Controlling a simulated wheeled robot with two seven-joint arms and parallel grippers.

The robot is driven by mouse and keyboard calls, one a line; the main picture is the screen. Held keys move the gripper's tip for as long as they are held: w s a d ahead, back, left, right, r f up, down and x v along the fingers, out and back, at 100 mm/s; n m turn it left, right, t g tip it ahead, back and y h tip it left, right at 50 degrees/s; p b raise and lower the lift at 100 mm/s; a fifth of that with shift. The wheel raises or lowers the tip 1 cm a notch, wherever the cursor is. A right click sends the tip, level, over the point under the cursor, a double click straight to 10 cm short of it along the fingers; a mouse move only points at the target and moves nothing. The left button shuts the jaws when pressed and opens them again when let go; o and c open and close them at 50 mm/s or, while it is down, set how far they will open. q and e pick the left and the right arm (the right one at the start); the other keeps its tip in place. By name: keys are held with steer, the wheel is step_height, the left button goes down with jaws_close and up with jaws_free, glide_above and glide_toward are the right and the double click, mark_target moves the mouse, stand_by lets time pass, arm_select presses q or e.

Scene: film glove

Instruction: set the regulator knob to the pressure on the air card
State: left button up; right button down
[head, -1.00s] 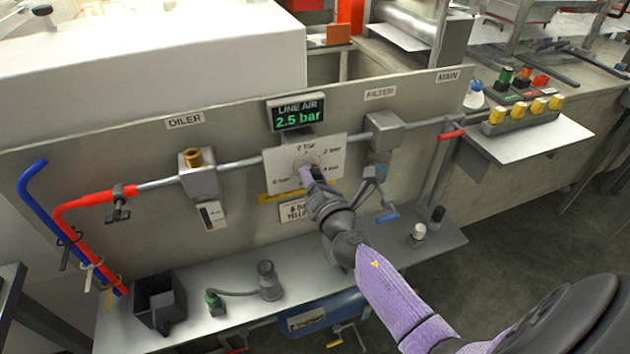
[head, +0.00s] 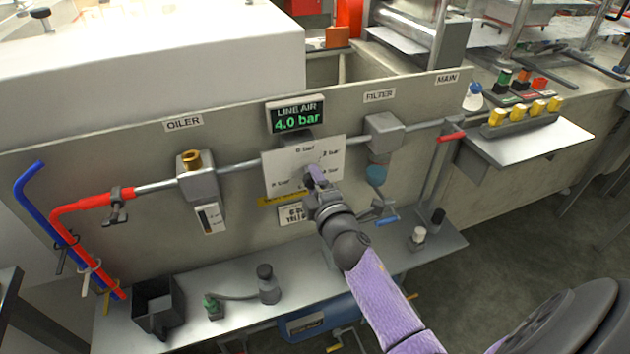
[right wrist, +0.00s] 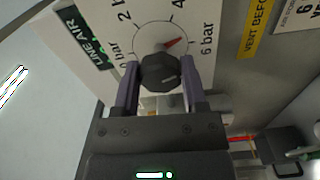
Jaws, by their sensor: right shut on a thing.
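The regulator knob (right wrist: 160,72) is black and faceted, in front of a white dial plate (head: 276,172) marked in bar. A red pointer (right wrist: 172,42) on the dial leans toward the side with the 4 and 6 marks. My right gripper (head: 313,174) is shut on the knob; in the right wrist view its two fingers (right wrist: 160,88) sit on either side of it. The LINE AIR display (head: 296,119) reads 4.0 bar. A white card (head: 292,215) below the dial is partly covered by my gripper; in the right wrist view a "6" shows on the cut-off card (right wrist: 295,14). My left gripper is out of view.
A yellow VENT BEFORE label (head: 280,199) is below the dial. The oiler (head: 198,178) is left on the pipe, the filter (head: 384,134) right. A red handle (head: 451,136) is near MAIN. A black bin (head: 158,303) and small fittings stand on the shelf below.

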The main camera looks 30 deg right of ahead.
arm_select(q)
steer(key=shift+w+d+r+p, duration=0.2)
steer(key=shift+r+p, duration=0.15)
arm_select(e)
steer(key=shift+f+m, duration=0.1)
steer(key=shift+m, duration=1.8)
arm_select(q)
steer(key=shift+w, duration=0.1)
arm_select(e)
steer(key=shift+c, duration=0.7)
jaws_free()
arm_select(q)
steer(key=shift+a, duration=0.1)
arm_select(e)
steer(key=shift+s, duration=0.1)
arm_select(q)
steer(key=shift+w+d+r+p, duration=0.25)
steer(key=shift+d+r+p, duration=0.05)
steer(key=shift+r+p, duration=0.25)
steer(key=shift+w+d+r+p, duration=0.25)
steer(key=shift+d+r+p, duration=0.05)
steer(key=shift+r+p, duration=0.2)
arm_select(e)
steer(key=v, duration=0.9)
steer(key=shift+s+a, duration=0.2)
steer(key=shift+s, duration=0.15)
